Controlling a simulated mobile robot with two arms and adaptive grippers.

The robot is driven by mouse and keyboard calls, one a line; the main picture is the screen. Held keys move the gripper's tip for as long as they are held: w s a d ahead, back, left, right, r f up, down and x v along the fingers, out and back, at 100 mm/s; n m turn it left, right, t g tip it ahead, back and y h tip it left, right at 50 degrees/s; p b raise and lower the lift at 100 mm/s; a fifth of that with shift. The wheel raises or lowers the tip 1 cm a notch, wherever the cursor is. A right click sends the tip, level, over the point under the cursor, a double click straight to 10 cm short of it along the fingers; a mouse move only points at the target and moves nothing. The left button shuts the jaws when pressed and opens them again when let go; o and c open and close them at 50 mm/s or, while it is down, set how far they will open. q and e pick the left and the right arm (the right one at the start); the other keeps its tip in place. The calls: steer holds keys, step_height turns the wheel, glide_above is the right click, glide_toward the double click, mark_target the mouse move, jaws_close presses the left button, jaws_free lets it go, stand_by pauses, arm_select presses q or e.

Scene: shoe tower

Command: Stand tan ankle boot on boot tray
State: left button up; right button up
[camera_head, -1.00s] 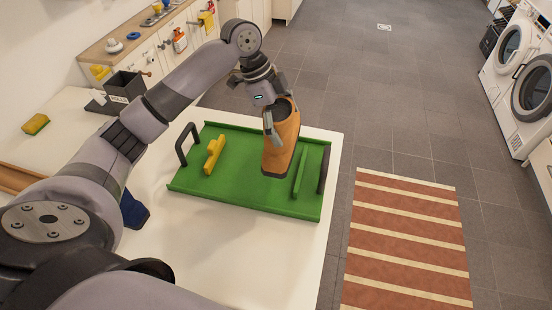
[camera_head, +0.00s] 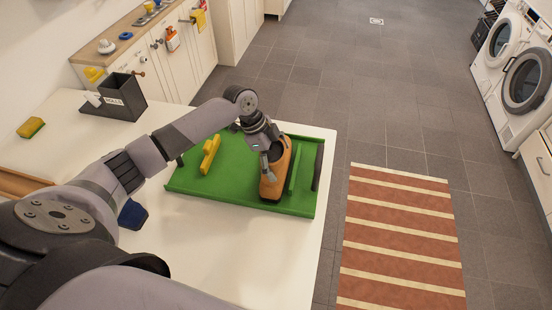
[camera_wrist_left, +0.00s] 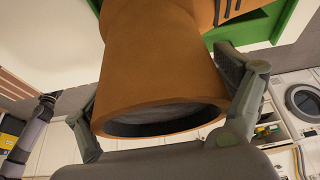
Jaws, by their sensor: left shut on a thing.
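The tan ankle boot (camera_head: 275,172) is upright or nearly so at the right part of the green boot tray (camera_head: 235,180), beside the tray's green upright divider. Its sole looks to be on or just above the tray floor; I cannot tell which. My left gripper (camera_head: 272,152) is shut on the boot's shaft from above. In the left wrist view the boot (camera_wrist_left: 155,70) fills the middle, its opening towards the camera, with the gripper's fingers (camera_wrist_left: 160,100) on either side. My right gripper is not in view.
A yellow brush-like object (camera_head: 210,155) lies on the tray's left part. The tray sits on a white table (camera_head: 260,250) near its right edge. A dark box (camera_head: 122,98) and a yellow-green sponge (camera_head: 31,127) are further left. A dark blue thing (camera_head: 133,214) lies by my arm.

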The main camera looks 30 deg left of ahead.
arm_select(q)
steer(key=o, duration=1.7)
steer(key=shift+f, duration=0.1)
steer(key=b+v, duration=0.2)
steer(key=v, duration=0.8)
steer(key=shift+a+r, duration=0.1)
steer(key=shift+r, duration=0.25)
steer(key=shift+s+a+r, duration=0.1)
steer(key=shift+a+r, duration=0.1)
steer(key=shift+r, duration=0.5)
